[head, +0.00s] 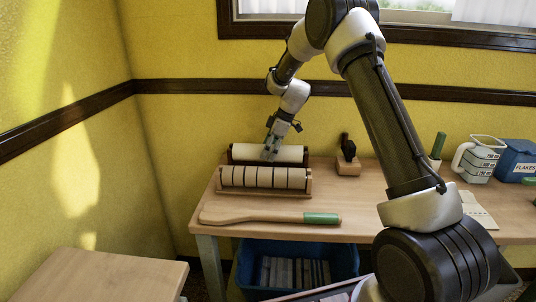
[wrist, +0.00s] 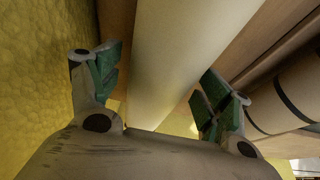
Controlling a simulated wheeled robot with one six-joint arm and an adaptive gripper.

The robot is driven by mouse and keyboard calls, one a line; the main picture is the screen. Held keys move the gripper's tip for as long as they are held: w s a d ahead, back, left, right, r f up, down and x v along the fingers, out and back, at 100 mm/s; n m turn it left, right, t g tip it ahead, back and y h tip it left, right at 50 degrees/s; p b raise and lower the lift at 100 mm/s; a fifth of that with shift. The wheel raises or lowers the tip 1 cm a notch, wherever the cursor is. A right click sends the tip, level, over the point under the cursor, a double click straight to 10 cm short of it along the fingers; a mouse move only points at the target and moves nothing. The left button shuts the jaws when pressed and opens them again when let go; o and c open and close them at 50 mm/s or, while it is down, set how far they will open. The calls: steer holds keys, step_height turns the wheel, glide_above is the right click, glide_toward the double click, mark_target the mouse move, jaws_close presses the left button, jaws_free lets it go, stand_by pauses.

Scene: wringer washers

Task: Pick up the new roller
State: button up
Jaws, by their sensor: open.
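A smooth cream roller (head: 288,154), which looks like the new roller, lies level in a dark holder (head: 231,155) at the back left of the workbench. My gripper (head: 269,153) is over its middle, pointing down. In the wrist view, the open fingers of my gripper (wrist: 160,82) stand on either side of the roller (wrist: 165,60), with green pads facing it. I cannot tell whether they touch it. The gripper hides part of the roller in the head view.
A dark-banded roller (head: 265,177) sits in a wooden rack (head: 265,191) just in front. A wooden paddle (head: 270,217) with a green end lies nearer. A wooden block (head: 348,167) stands right; a jug (head: 481,160) and blue box (head: 514,162) are farther right. The wall is close behind.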

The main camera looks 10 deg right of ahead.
steer(key=shift+w+a+f, duration=0.1)
steer(key=shift+a+f, duration=0.1)
steer(key=shift+f, duration=0.35)
steer(key=shift+r, duration=0.1)
steer(key=c, duration=1.7)
